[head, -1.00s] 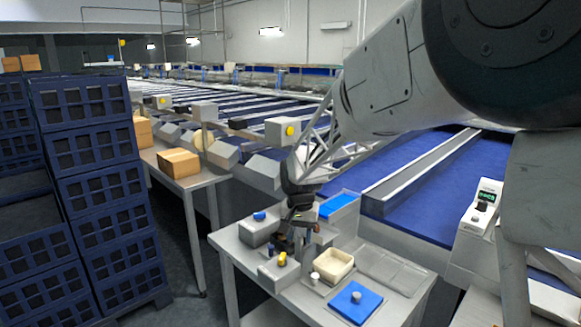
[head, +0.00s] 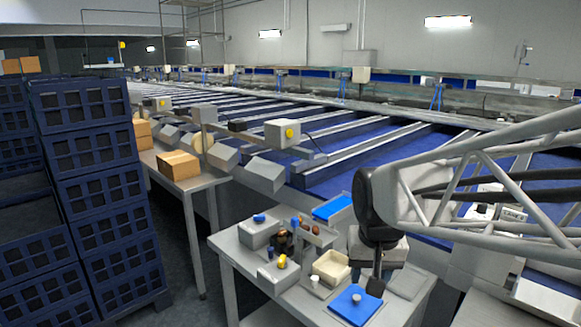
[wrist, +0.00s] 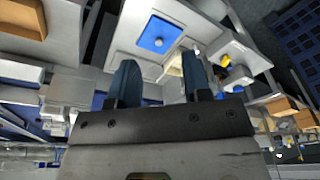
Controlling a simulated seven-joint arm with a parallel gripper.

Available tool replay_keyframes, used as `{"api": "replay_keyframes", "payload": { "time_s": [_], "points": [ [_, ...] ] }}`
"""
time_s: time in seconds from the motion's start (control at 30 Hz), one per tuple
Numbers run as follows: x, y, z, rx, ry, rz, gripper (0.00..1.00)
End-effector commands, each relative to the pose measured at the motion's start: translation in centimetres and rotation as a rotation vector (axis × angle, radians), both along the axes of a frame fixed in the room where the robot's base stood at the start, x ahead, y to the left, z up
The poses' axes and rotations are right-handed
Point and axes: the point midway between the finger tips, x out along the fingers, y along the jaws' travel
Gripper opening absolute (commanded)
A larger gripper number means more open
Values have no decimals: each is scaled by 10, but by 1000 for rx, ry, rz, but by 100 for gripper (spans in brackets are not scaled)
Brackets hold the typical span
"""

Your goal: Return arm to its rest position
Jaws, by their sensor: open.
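My gripper (head: 375,283) hangs over the right part of the small grey worktable (head: 228,247) in the head view. In the wrist view my gripper (wrist: 158,85) shows two dark fingers spread apart with nothing between them. The fingertips are in front of the table, near the blue square mat with a grey knob (wrist: 160,34). In the head view this blue mat (head: 343,310) lies at the table's front, just left of my gripper. My arm reaches in from the right edge.
On the table stand a cream tray (head: 331,268), grey blocks with blue and yellow tops (head: 257,232), and a holder with brown dates (head: 312,231). Stacked blue crates (head: 95,150) stand left. A cardboard box (head: 178,165) sits on another table. Blue conveyor lanes fill the back.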

Motion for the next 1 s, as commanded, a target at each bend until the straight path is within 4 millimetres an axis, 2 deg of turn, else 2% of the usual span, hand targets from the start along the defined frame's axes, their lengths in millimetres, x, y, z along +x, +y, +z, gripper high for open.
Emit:
{"api": "replay_keyframes", "payload": {
  "time_s": [0.03,0.3,0.5,0.7,1.0],
  "points": [
    [-15,-5,1,-1,-8,3,45],
    [-83,-24,-5,-16,-42,35,45],
    [-121,-33,-14,-24,-59,52,45],
    [-138,-36,-19,-30,-67,63,45],
    [-140,-36,-19,-30,-67,64,45]
  ]
}}
